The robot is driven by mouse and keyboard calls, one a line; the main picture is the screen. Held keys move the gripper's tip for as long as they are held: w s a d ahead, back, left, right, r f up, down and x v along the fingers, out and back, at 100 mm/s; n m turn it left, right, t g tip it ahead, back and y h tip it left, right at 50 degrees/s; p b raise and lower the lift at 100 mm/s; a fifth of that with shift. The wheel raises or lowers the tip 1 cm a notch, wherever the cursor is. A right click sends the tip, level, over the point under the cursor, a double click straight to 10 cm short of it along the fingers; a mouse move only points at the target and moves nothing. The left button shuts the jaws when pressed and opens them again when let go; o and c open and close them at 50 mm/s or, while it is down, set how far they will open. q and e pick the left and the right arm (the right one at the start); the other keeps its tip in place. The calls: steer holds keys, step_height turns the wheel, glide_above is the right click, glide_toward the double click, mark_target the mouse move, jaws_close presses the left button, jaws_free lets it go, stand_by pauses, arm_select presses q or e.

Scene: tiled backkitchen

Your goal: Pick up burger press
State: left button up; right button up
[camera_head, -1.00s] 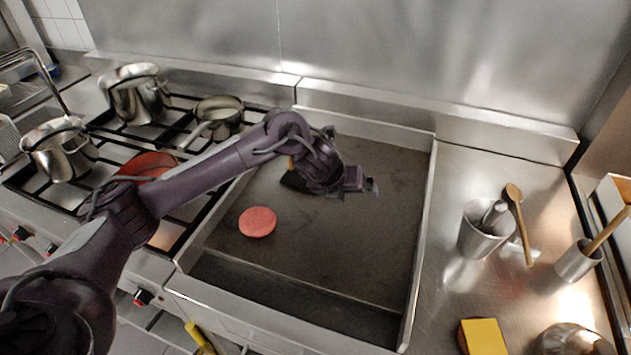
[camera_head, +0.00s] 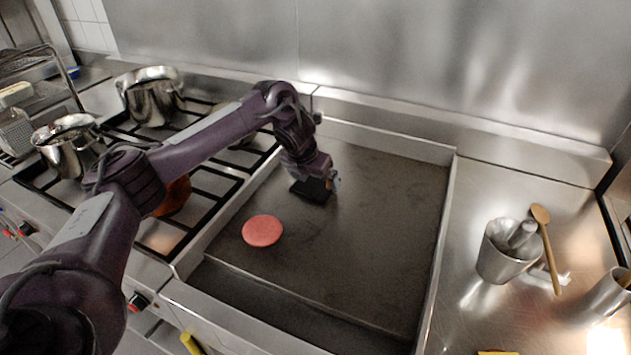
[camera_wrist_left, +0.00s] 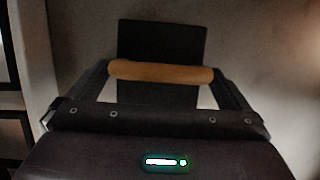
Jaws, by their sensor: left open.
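The burger press has a flat black plate (camera_head: 311,190) that lies on the griddle, partly hidden by my left gripper. In the left wrist view its wooden handle (camera_wrist_left: 160,72) runs crosswise between the fingers, with the black plate (camera_wrist_left: 162,38) behind it. My left gripper (camera_head: 332,182) points down at the press and is open, with one finger at each end of the handle. I cannot tell whether either finger touches the handle. My right gripper is not in view.
A round pink patty (camera_head: 262,230) lies on the griddle (camera_head: 390,220) left of the press. Pots (camera_head: 152,97) stand on the burners at the left. A metal cup (camera_head: 505,252) and wooden spoon (camera_head: 547,247) are on the right counter. The griddle's right side is clear.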

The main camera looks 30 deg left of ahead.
arm_select(q)
steer(key=shift+w+f, duration=0.15)
steer(key=shift+f, duration=0.2)
steer(key=shift+c, duration=0.4)
steer(key=c, duration=1)
steer(key=shift+w+r, duration=0.1)
steer(key=shift+r, duration=0.05)
steer(key=shift+r, duration=0.1)
